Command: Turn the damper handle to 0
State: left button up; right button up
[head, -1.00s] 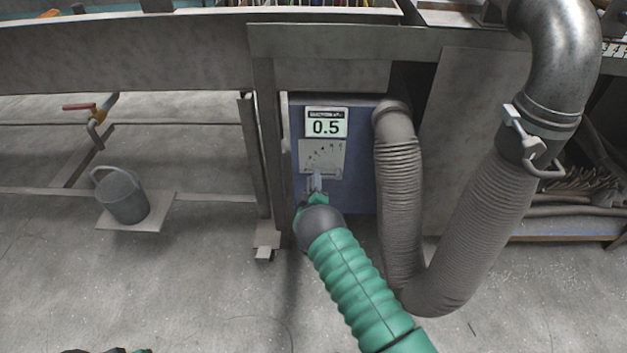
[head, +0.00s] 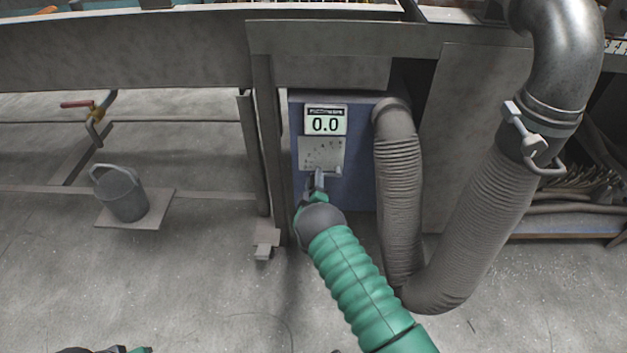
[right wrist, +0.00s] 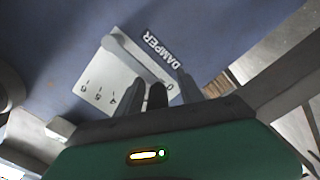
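A grey-blue damper box (head: 347,190) stands under the bench, with a display (head: 325,121) reading 0.0 above a pale scale plate (head: 320,152). In the right wrist view the DAMPER plate (right wrist: 95,85) shows numbers, and the light grey handle (right wrist: 132,55) slants across it, its lower end near the 0 mark. My right gripper (head: 318,182) is at the lower part of the plate. In the right wrist view its two fingers (right wrist: 160,92) stand apart, with a dark piece between them near the handle's end; contact is unclear. My left gripper (head: 105,350) barely shows at the bottom edge.
A ribbed grey hose (head: 400,190) runs from the box's right side, loops low and joins a metal pipe (head: 565,60) with a clamp. A bench leg (head: 268,160) stands close left of the box. A grey bucket (head: 120,192) is farther left. Concrete floor in front is free.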

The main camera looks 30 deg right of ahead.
jog(key=shift+s+a+r+p, duration=0.1)
jog(key=shift+s+a+p, duration=0.1)
jog(key=shift+p, duration=0.1)
jog(key=p+v, duration=0.7)
jog(key=v, duration=0.9)
jog(key=shift+s, duration=0.25)
